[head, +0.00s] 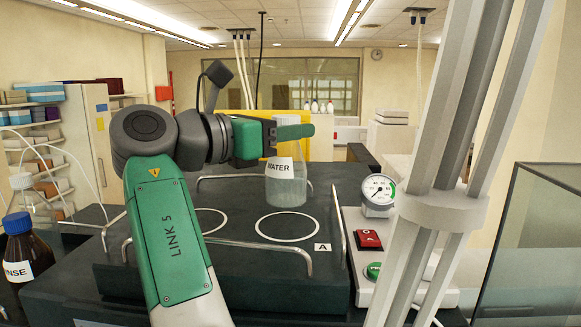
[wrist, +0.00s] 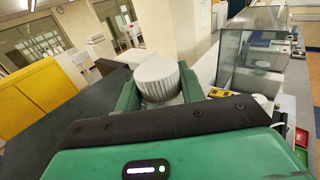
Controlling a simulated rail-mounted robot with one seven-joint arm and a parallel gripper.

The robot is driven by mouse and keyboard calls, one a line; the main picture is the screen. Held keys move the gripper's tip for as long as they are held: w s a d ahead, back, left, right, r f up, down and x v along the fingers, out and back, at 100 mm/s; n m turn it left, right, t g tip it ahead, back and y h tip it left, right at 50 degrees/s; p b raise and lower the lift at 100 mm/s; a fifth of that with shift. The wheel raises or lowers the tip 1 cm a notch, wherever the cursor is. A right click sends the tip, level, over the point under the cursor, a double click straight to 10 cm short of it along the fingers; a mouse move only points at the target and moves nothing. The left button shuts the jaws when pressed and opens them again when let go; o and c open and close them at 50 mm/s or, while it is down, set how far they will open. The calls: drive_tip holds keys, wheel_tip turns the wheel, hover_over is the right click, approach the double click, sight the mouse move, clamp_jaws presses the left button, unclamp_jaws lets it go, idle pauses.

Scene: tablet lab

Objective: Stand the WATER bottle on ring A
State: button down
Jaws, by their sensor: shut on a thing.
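The WATER bottle (head: 287,187) is clear, with a white label, and hangs upright below my gripper (head: 290,133) in the head view. My gripper is shut on its top end. In the wrist view the bottle's ribbed white cap (wrist: 157,78) sits between the green fingers of my gripper (wrist: 160,92). Ring A (head: 287,240) is a white circle on the dark platform, with a small "A" tag (head: 322,247) at its front right. The bottle's base appears just above and behind the ring's far edge. I cannot tell how high it is.
A second white ring (head: 222,222) lies to the left, partly behind my arm. Metal rails (head: 309,262) edge the platform (head: 350,278). A pressure gauge (head: 378,190) and a red switch (head: 369,240) stand right. A brown RINSE bottle (head: 18,245) stands far left.

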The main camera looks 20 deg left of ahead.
sight(288, 156)
drive_tip(key=shift+d+f, duration=0.1)
drive_tip(key=shift+f, duration=1.95)
drive_tip(key=shift+f, duration=0.1)
drive_tip(key=c, duration=0.9)
unclamp_jaws()
drive_tip(key=b+v, duration=0.3)
drive_tip(key=v, duration=0.9)
